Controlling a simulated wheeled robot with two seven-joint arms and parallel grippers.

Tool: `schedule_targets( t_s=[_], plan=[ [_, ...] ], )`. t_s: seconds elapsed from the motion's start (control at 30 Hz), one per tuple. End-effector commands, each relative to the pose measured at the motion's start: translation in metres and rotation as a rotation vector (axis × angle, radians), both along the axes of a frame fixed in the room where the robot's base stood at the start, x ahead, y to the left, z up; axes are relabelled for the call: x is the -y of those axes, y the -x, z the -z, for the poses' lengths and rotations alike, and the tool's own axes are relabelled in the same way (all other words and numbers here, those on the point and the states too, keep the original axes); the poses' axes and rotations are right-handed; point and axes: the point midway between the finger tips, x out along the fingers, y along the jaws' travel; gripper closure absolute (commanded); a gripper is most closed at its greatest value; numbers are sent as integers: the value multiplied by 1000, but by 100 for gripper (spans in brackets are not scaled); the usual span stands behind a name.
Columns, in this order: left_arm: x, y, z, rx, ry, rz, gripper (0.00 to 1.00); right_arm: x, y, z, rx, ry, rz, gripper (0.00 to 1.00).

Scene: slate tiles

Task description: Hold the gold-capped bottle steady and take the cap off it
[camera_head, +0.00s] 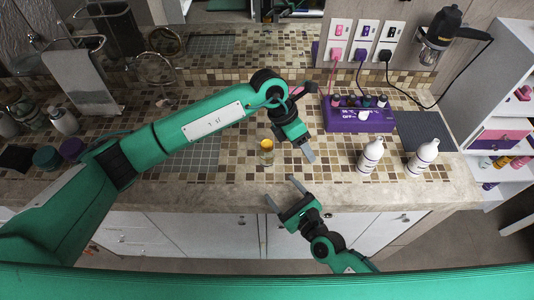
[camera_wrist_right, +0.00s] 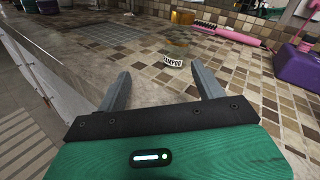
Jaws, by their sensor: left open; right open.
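The gold-capped bottle (camera_head: 267,158) stands upright on the tiled counter near its front edge, its gold cap (camera_head: 266,144) on top. In the right wrist view the bottle (camera_wrist_right: 173,61) shows a white label with dark letters, and its cap (camera_wrist_right: 180,43) is on it. My left gripper (camera_head: 300,147) is open, just right of the bottle and apart from it; one finger is clear, the other is hard to make out. My right gripper (camera_head: 282,191) is open and empty at the counter's front edge, below the bottle. Its fingers (camera_wrist_right: 161,75) point toward the bottle with a gap.
A purple box (camera_head: 358,118) with small bottles stands behind right. Two white bottles (camera_head: 371,155) (camera_head: 422,158) stand at the right front. A pink rod-like tool (camera_wrist_right: 225,33) lies behind the bottle. Cups and jars (camera_head: 64,121) stand at the left. The tiles around the bottle are clear.

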Motion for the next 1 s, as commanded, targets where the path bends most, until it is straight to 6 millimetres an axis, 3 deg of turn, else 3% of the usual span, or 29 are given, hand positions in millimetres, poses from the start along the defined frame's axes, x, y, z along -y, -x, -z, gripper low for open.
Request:
schedule_targets(
  t_s=[0.03,0.1,0.2,0.3,0.53,1.0],
  plan=[
    [-20,-19,-2,51,-117,5,47,4,-4,-1,-24,-58,21,31],
    [-47,-38,-3,101,-259,6,47,9,-8,1,-56,-138,50,31],
    [-74,-57,-7,146,-399,-2,47,14,-13,3,-86,-215,79,31],
    [-89,-67,-11,167,-473,-10,47,17,-15,4,-101,-256,94,31],
    [-94,-70,-12,173,-496,-12,47,7,-35,3,-104,-273,99,31],
    [-93,-69,-12,172,-494,-12,47,-36,-113,3,-103,-270,98,31]
  ],
)
